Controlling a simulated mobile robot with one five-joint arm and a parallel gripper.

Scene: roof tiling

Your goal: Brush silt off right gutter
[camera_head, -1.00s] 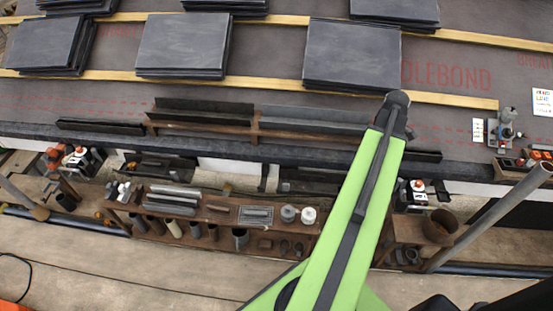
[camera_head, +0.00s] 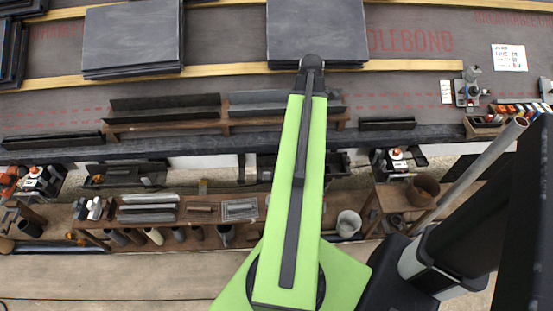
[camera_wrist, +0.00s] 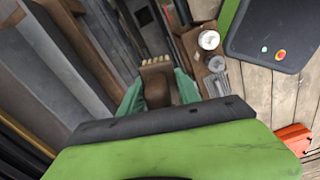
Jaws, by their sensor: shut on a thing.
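My gripper (camera_wrist: 156,93) is shut on a brown brush (camera_wrist: 157,88) with a row of pale bristles (camera_wrist: 155,60), in the wrist view. In the head view my green arm hides the gripper and brush. A dark trough (camera_head: 340,165), which looks like the right gutter, runs below the roof edge there, partly behind my arm. A similar trough (camera_head: 125,176) hangs to the left. I cannot make out silt in the right one. In the wrist view the brush is apart from the bench, and whether it touches a gutter cannot be told.
A wooden bench (camera_head: 190,219) with tubes and metal pieces stands below the eaves. A grey bucket (camera_head: 348,222) and a slanted grey pole (camera_head: 470,172) are right of my arm. Slate stacks (camera_head: 133,38) lie on the roof.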

